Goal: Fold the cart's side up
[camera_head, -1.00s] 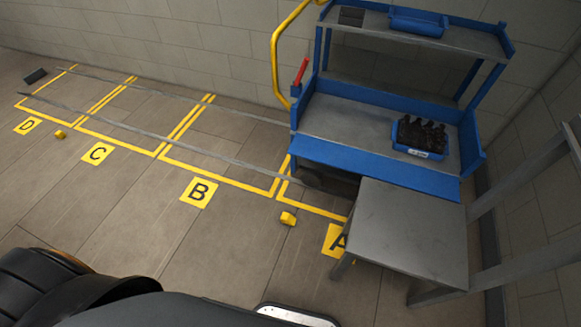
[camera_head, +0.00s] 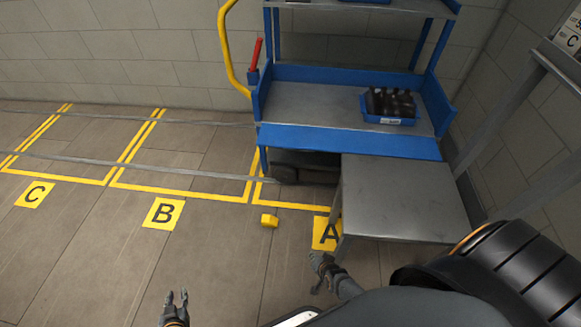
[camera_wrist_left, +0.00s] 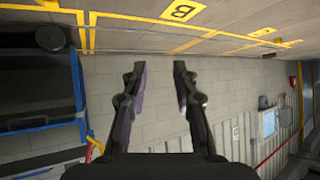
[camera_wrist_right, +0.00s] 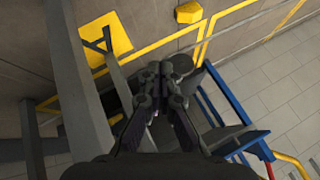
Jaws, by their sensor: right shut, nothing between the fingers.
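The blue cart (camera_head: 262,100) stands by the back wall with grey shelves. Its front side (camera_head: 345,142) is a blue panel folded outward and down along the lower deck's front edge. A red lever (camera_head: 256,52) stands at the deck's left end. My left gripper (camera_head: 177,298) is open and empty, low in front of the cart, well apart from it. In the left wrist view its fingers (camera_wrist_left: 158,75) are spread. My right gripper (camera_head: 322,268) is shut and empty beside the grey table's near left corner, below the panel; its closed fingertips (camera_wrist_right: 162,72) show in the right wrist view.
A grey table (camera_head: 405,200) stands close before the cart's right half, with its far edge by the panel. A blue crate of dark bottles (camera_head: 390,105) sits on the lower deck. A yellow block (camera_head: 269,220) lies on the floor. The floor to the left is clear.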

